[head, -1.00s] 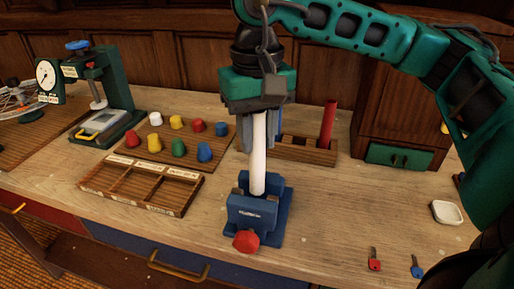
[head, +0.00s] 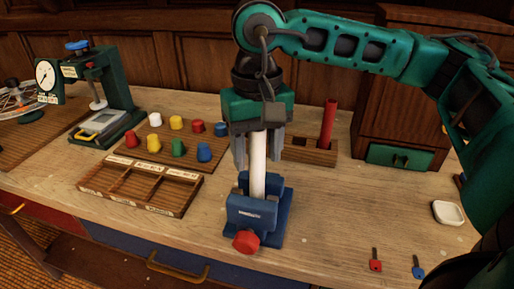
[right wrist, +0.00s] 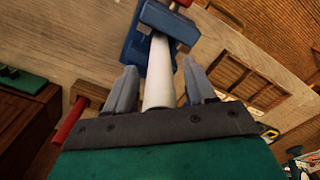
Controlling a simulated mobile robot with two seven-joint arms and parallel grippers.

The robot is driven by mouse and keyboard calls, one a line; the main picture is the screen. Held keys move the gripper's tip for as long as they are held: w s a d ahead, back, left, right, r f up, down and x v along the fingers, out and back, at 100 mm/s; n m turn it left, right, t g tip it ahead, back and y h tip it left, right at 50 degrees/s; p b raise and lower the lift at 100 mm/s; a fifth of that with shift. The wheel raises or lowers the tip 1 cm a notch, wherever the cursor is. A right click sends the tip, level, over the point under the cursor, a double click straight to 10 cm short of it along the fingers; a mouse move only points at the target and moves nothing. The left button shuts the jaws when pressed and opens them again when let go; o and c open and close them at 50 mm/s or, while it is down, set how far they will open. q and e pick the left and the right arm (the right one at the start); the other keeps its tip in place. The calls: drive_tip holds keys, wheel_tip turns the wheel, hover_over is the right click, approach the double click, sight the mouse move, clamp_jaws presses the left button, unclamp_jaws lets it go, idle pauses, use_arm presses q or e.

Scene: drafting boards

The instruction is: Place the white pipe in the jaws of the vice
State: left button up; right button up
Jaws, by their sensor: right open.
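The white pipe (head: 258,165) stands upright in the blue vice (head: 252,212), its lower end between the jaws. The vice has a red knob at its front. My right gripper (head: 259,157) is above the vice, with its open fingers on either side of the pipe's upper part and apart from it. In the right wrist view the pipe (right wrist: 160,75) runs between the two spread fingers (right wrist: 161,90) to the blue vice (right wrist: 133,45). My left gripper is not in view.
A wooden tray (head: 140,190) with empty compartments and a board of coloured caps (head: 185,158) lie left of the vice. A rack with a red pipe (head: 328,125) stands behind. Red (head: 375,262) and blue (head: 418,268) keys and a white dish (head: 448,213) lie to the right.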

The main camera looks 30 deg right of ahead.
drive_tip(key=shift+r, duration=0.1)
wheel_tip(320, 180, up, 12)
drive_tip(key=shift+r+p, duration=0.15)
drive_tip(key=shift+p, duration=0.5)
idle(0.4)
